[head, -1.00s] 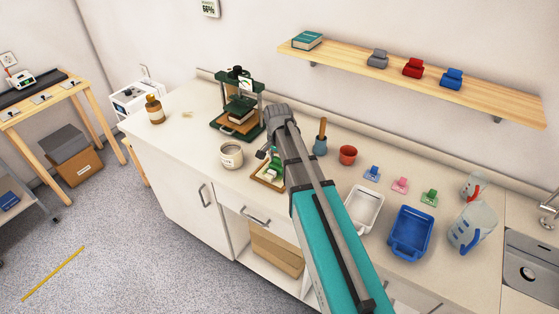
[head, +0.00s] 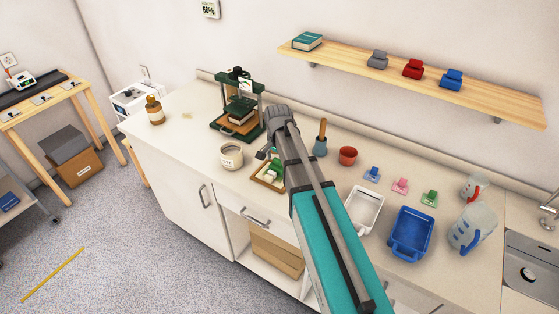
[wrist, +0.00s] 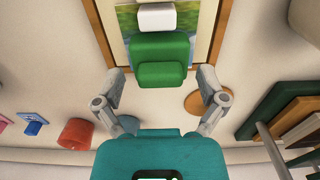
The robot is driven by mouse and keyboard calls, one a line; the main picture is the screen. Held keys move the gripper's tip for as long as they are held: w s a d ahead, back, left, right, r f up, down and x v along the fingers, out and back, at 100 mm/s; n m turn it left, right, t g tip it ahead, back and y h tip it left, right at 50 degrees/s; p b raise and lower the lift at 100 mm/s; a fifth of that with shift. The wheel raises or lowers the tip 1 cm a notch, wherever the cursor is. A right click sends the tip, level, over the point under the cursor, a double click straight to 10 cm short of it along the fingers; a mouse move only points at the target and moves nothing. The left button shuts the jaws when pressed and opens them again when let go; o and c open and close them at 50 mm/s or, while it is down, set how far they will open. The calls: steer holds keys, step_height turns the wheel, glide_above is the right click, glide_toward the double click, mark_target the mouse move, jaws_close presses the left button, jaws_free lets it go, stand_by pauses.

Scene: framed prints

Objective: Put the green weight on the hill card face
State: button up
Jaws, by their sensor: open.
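The green weight (wrist: 160,58), a rounded block with a raised front part, sits on a wood-framed print (wrist: 207,22) showing green hill scenery. In the head view, the weight (head: 277,169) is partly hidden by my arm, and the frame (head: 260,181) lies on the counter. A white block (wrist: 157,17) sits on the print beyond the weight. My gripper (wrist: 158,78) is open, with one finger to each side of the green weight's near end. I cannot tell whether the fingers touch it. In the head view, my gripper (head: 265,154) is mostly hidden behind my arm.
A mortar with a pestle (head: 321,145), a red pot (head: 348,155), white tray (head: 363,208) and blue tray (head: 410,232) stand right. A shelf (head: 430,82) hangs above.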

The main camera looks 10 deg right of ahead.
mark_target(278, 161)
step_height(278, 161, up, 12)
steer(key=p, duration=1.2)
stand_by(0.7)
steer(key=s+n, duration=0.9)
steer(key=s, duration=0.8)
steer(key=shift+d, duration=0.4)
